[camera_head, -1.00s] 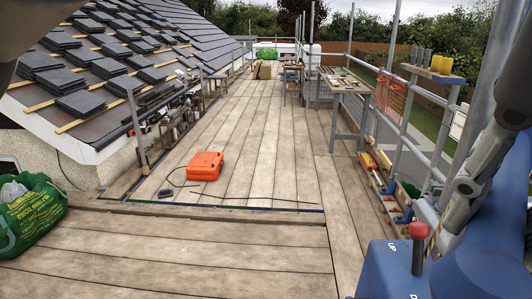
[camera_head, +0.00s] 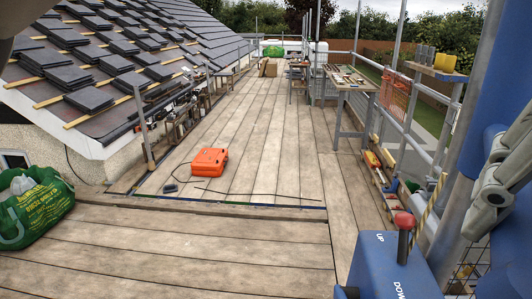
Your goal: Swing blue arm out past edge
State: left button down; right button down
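A blue arm or post (camera_head: 497,75) stands near-upright at the far right, cut off by the top and right edges. A blue control box (camera_head: 385,262) marked UP and DOWN, with a red-knobbed lever (camera_head: 405,222), is at the bottom right. Grey finger links of my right gripper (camera_head: 500,185) are in front of the blue arm and appear to touch it; their tips and any closed grasp are unclear. My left gripper is not in view.
Scaffold guard rails (camera_head: 414,140) run along the right edge. An orange case (camera_head: 209,161) and a thin dark rod lie on the plank deck (camera_head: 265,125). A green bag (camera_head: 32,208) is at left, a small workbench (camera_head: 352,82) behind. The front deck is mostly clear.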

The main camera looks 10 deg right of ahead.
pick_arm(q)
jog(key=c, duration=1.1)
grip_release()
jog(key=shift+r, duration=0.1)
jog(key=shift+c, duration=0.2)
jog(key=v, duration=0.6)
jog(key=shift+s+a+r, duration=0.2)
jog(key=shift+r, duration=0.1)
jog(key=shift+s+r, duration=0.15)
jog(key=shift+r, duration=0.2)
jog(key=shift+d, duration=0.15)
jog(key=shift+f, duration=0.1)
